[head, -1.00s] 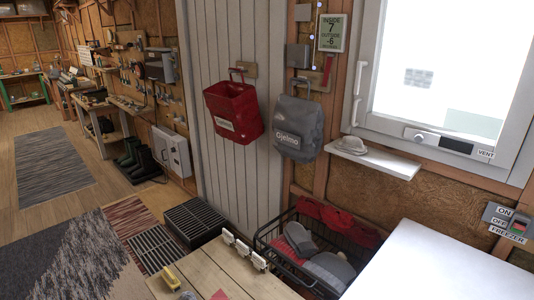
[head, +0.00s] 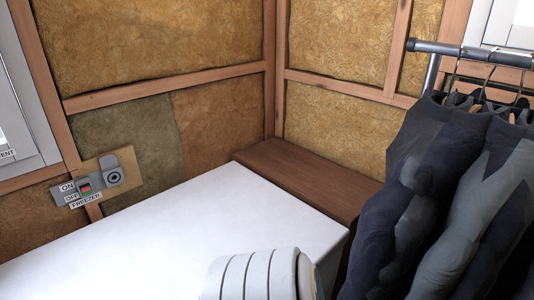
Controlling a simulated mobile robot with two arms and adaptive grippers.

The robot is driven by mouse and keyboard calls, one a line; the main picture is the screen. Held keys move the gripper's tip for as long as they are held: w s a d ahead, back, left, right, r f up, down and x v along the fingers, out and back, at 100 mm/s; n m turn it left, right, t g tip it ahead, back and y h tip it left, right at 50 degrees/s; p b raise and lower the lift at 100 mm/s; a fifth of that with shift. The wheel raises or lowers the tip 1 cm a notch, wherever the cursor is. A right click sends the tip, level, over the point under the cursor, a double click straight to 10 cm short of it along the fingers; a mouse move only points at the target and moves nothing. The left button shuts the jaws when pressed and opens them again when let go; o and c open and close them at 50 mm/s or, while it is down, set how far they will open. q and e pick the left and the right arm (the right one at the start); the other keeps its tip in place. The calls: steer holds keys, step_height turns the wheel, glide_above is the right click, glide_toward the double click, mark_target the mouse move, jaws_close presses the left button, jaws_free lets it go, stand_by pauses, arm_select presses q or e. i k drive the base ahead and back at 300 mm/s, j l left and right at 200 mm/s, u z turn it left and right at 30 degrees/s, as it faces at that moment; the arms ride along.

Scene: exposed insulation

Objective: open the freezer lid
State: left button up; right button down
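The freezer lid (head: 190,220) is a flat white top that fills the lower middle of the head view. It appears shut and lies level. A white ribbed cylindrical part (head: 255,275), which looks like a piece of my own arm, shows at the bottom middle in front of the lid. Neither gripper is in view. The lid's handle and the freezer's front are not visible.
A freezer switch panel (head: 92,183) with a socket is on the left wall. A brown wooden box or bench (head: 305,180) stands behind the lid in the corner. Dark clothes (head: 450,200) hang from a metal rail (head: 470,52) at the right, close to the lid.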

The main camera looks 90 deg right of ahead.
mark_target(162, 246)
steer(key=z, duration=2.4)
steer(key=l, duration=0.25)
steer(key=k+l+z, duration=0.15)
steer(key=l, duration=0.1)
